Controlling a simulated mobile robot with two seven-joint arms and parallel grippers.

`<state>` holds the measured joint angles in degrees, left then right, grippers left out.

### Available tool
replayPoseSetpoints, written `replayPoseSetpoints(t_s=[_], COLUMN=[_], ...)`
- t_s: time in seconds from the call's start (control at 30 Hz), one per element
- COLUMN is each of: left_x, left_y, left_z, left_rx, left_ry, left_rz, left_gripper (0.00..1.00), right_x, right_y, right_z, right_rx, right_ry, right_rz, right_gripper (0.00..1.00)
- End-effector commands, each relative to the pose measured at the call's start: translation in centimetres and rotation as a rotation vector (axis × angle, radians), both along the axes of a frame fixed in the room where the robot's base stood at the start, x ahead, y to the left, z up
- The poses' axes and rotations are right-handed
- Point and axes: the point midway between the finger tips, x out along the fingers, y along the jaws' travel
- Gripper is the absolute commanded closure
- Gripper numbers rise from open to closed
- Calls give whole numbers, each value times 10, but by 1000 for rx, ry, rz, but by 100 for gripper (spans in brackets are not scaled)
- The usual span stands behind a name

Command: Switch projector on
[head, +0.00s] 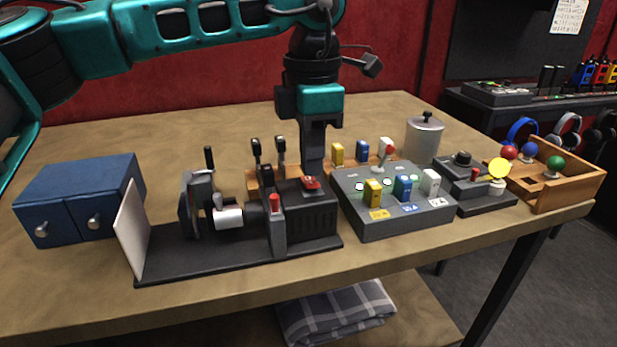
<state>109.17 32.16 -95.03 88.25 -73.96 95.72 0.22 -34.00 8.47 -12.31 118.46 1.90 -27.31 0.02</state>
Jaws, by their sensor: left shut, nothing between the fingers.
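The projector (313,218) stands on a dark base plate on the table, with a white screen (131,232) at its left end. It has a red switch (311,183) on top of its dark housing and a red-tipped lever (275,206) at its front. My left gripper (312,173) points down, shut and empty, with its fingertips right at the red switch. I cannot tell whether they touch it. No light shows on the screen. My right gripper is not in view.
A blue cabinet (75,200) stands at the left. Right of the projector is a grey box (400,217) with yellow, blue and white switches. Beyond it are a metal canister (423,141), a joystick unit (472,183) and a wooden tray (570,190) with coloured balls. Upright black levers (268,155) stand close left of the gripper.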

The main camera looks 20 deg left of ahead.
Motion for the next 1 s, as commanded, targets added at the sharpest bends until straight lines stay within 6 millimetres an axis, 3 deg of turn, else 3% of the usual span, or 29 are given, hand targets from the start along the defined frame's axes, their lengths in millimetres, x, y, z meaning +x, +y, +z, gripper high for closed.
replayPoseSetpoints(t_s=[1.0], left_x=[0], left_y=[0], left_z=[-16], left_rx=[0], left_ry=[0], left_rz=[0], left_gripper=[100], right_x=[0], right_y=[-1], right_z=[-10], right_rx=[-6], right_ry=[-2], right_rz=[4], right_gripper=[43])
